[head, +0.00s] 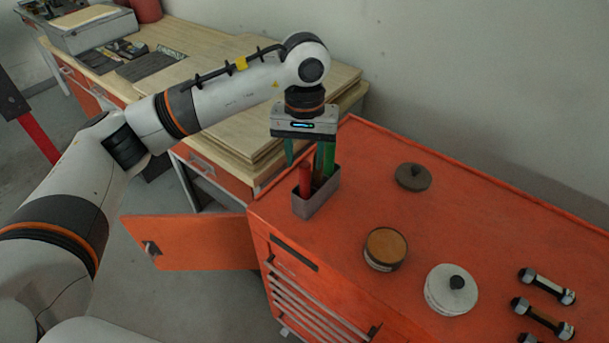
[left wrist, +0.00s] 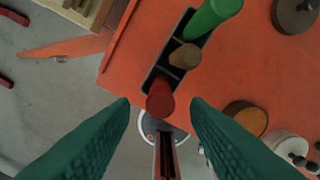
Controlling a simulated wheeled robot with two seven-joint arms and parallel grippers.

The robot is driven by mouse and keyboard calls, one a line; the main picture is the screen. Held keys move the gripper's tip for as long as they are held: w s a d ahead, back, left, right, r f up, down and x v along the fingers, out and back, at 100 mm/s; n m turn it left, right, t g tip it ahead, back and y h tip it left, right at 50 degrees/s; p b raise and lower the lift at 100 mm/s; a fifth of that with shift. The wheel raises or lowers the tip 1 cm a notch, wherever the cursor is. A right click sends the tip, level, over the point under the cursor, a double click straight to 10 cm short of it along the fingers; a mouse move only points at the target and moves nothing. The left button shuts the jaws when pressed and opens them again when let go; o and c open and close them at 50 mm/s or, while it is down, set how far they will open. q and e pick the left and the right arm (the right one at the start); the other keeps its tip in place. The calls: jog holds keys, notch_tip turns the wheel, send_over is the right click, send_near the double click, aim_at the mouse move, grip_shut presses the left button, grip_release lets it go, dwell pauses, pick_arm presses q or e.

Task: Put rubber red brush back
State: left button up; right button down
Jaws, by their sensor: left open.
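The red brush handle (head: 305,179) stands upright in the grey divided holder (head: 316,202) on the orange cabinet top. In the left wrist view, the red handle (left wrist: 160,97) sits in the end compartment of the holder (left wrist: 180,50), beside a brown handle (left wrist: 186,56) and a green handle (left wrist: 212,15). My left gripper (head: 305,160) points down just above the holder. Its teal fingers are open, with the red handle's top showing between the tips (left wrist: 160,104) and a gap on each side. The brush's lower part is hidden in the holder. My right gripper is not in view.
The orange cabinet top (head: 345,250) also carries a dark round disc (head: 413,177), a brown-topped tin (head: 385,249), a white knobbed pot (head: 451,290) and dumbbell-like pieces (head: 546,287). An orange door (head: 195,242) stands open. A wooden workbench (head: 215,120) adjoins behind.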

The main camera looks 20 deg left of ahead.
pick_arm(q)
notch_tip(320, 180, up, 7)
jog(key=shift+f+b, duration=0.2)
jog(key=shift+b, duration=0.65)
jog(key=shift+f, duration=0.1)
